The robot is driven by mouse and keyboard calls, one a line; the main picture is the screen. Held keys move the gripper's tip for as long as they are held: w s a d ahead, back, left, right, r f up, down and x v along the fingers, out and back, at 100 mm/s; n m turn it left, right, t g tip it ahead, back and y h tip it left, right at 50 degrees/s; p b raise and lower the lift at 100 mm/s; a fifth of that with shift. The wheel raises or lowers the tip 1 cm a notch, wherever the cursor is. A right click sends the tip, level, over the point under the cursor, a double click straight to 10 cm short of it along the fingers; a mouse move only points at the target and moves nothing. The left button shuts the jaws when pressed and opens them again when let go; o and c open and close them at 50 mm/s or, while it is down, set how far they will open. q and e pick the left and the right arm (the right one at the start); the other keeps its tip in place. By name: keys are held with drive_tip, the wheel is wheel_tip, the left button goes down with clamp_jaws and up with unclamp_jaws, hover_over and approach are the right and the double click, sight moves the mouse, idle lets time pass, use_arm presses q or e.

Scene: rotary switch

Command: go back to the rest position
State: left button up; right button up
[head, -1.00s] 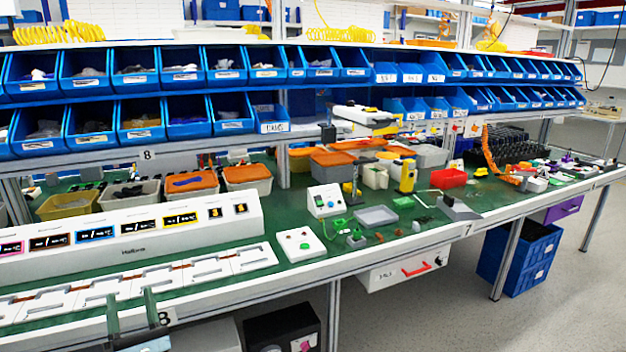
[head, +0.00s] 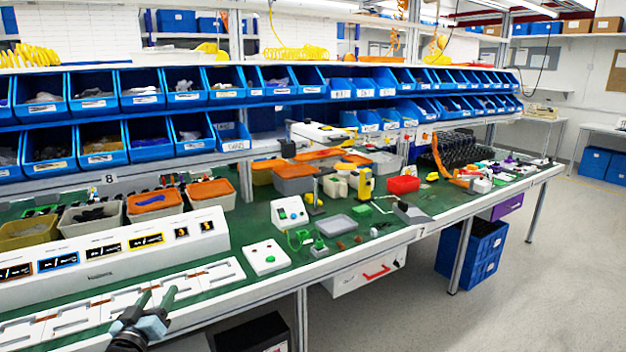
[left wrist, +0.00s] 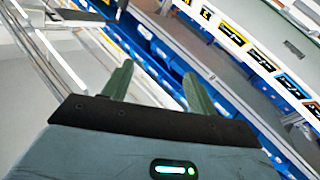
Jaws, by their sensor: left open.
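The fingers also show in the left wrist view (left wrist: 155,85), open and empty. The rotary switch cannot be told for sure; a white box with a green and a red button (head: 267,258) and a small white control box (head: 290,213) stand on the green bench top. My right gripper is not in view.
The long workbench (head: 250,290) runs from lower left to far right. A white labelled console (head: 110,255) and white trays (head: 200,277) lie near the gripper. Blue bins (head: 143,90) line the shelves above. A blue crate (head: 470,255) stands on the floor; the floor at right is clear.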

use_arm(q)
wheel_tip(320, 180, down, 6)
drive_tip(key=a+m+g+y, duration=0.2)
drive_tip(key=m+g, duration=0.2)
drive_tip(key=m, duration=0.2)
drive_tip(key=s+d+f+g+h, duration=0.1)
drive_tip(key=s+d+f, duration=0.3)
drive_tip(key=s+f, duration=0.3)
drive_tip(key=s+d+f+g+h, duration=0.1)
drive_tip(key=s+d+f, duration=0.2)
drive_tip(key=s+f, duration=0.35)
drive_tip(key=s+d+f+g, duration=0.1)
drive_tip(key=s+d+f, duration=0.1)
drive_tip(key=s, duration=0.9)
drive_tip(key=s+d+f+g+h, duration=0.1)
drive_tip(key=s+d+f, duration=0.2)
drive_tip(key=s, duration=0.7)
drive_tip(key=s+d+f+g, duration=0.2)
drive_tip(key=s+d, duration=0.4)
drive_tip(key=s, duration=0.5)
drive_tip(key=shift+s+d+f+n+h, duration=0.15)
drive_tip(key=shift+s+n+h, duration=0.15)
drive_tip(key=shift+s+n, duration=0.1)
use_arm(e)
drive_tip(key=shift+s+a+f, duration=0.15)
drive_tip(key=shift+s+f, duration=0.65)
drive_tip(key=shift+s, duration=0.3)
